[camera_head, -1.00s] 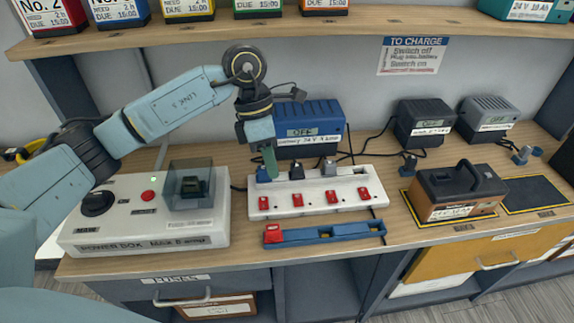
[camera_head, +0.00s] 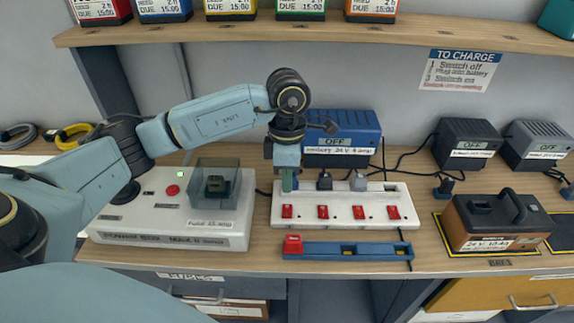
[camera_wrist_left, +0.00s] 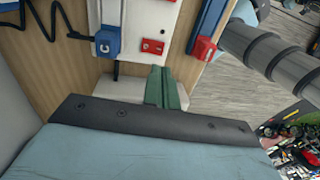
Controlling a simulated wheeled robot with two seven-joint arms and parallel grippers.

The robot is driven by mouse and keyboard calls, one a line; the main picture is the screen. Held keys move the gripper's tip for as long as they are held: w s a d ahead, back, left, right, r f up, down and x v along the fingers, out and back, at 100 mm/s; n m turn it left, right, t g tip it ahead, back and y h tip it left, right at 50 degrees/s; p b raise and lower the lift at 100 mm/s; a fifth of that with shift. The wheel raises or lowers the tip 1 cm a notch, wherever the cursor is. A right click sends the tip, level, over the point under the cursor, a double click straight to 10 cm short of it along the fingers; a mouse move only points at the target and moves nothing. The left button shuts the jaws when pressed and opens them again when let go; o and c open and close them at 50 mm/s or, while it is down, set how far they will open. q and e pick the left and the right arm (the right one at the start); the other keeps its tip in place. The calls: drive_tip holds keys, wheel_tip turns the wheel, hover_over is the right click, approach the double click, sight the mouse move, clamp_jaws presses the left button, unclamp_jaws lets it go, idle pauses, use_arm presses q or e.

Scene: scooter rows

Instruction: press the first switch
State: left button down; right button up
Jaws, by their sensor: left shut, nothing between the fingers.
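A white power strip (camera_head: 340,221) lies on the bench with a row of red switches. The leftmost switch (camera_head: 287,211) is red, and it also shows in the left wrist view (camera_wrist_left: 152,47). My left gripper (camera_head: 287,184) points down with its green fingers shut and empty, just behind that switch. In the left wrist view the fingers (camera_wrist_left: 164,85) are at the strip's near end, apart from the switch in the picture. A blue plug (camera_wrist_left: 107,40) sits in the strip beside the switch. Exact fingertip height is unclear. My right gripper is not in view.
A dark plug (camera_head: 324,181) and a grey plug (camera_head: 358,182) stand in the strip. A blue bar (camera_head: 350,249) with a red end lies in front. A power box (camera_head: 170,240) is left, a blue charger (camera_head: 343,138) behind, and a brown battery (camera_head: 495,220) right.

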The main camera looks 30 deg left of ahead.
sight(286, 214)
use_arm(q)
drive_tip(key=f, duration=0.7)
drive_tip(key=shift+s+d+f, duration=0.15)
drive_tip(key=shift+s+d, duration=0.05)
drive_tip(key=shift+s, duration=0.15)
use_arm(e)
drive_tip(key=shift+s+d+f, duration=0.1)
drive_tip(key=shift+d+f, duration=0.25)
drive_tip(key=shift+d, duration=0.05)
use_arm(q)
drive_tip(key=shift+b, duration=0.3)
